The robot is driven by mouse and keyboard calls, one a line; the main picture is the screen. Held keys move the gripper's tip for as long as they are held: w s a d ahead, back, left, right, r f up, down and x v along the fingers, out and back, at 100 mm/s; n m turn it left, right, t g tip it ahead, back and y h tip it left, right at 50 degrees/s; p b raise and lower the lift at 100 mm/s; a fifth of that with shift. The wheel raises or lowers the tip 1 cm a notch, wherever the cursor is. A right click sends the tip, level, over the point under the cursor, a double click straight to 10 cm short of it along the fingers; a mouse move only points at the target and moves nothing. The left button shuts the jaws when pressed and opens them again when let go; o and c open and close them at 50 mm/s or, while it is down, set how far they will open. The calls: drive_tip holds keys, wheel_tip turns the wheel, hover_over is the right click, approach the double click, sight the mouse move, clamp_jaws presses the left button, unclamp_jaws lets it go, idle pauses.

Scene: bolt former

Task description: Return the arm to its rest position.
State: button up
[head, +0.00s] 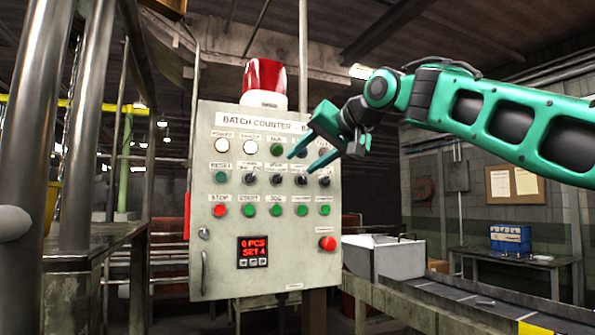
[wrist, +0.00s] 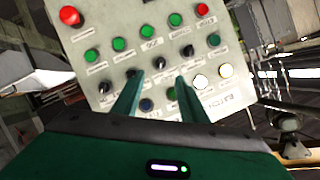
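My gripper (head: 306,157) is in front of the upper right part of a grey control panel labelled "BATCH COUNTER" (head: 220,270). My green arm (head: 450,95) reaches in from the right edge of the head view. The two fingers are apart with nothing between them; the wrist view shows the gripper (wrist: 158,82) over the tilted panel (wrist: 100,55). I cannot tell whether a fingertip touches a knob. The panel's red display (head: 254,249) reads "0 PCS SET 4".
A red emergency button (head: 327,243) is at the panel's lower right, and a red beacon (head: 264,78) is on top. A conveyor (head: 450,300) and a grey bin (head: 398,258) are to the right. Metal pipes (head: 75,120) stand close at left.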

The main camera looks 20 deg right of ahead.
drive_tip(key=s+d+f+m+g+h, duration=0.1)
drive_tip(key=s+d+f+g, duration=0.15)
drive_tip(key=f, duration=0.75)
drive_tip(key=s+d+f+g+h, duration=0.1)
drive_tip(key=s+d+f+g, duration=0.2)
drive_tip(key=f, duration=0.7)
drive_tip(key=s+d+f+m+g+h, duration=0.1)
drive_tip(key=s+d+f, duration=0.3)
drive_tip(key=f, duration=0.6)
drive_tip(key=s+d+f+g, duration=0.1)
drive_tip(key=s+f+g, duration=0.6)
drive_tip(key=s+f, duration=1.7)
wheel_tip(320, 180, down, 2)
drive_tip(key=shift+s+d+f, duration=0.1)
drive_tip(key=shift+s+d, duration=0.1)
drive_tip(key=shift+s, duration=0.15)
drive_tip(key=shift+w+f+g, duration=0.2)
drive_tip(key=shift+w+g, duration=0.05)
drive_tip(key=shift+w, duration=0.4)
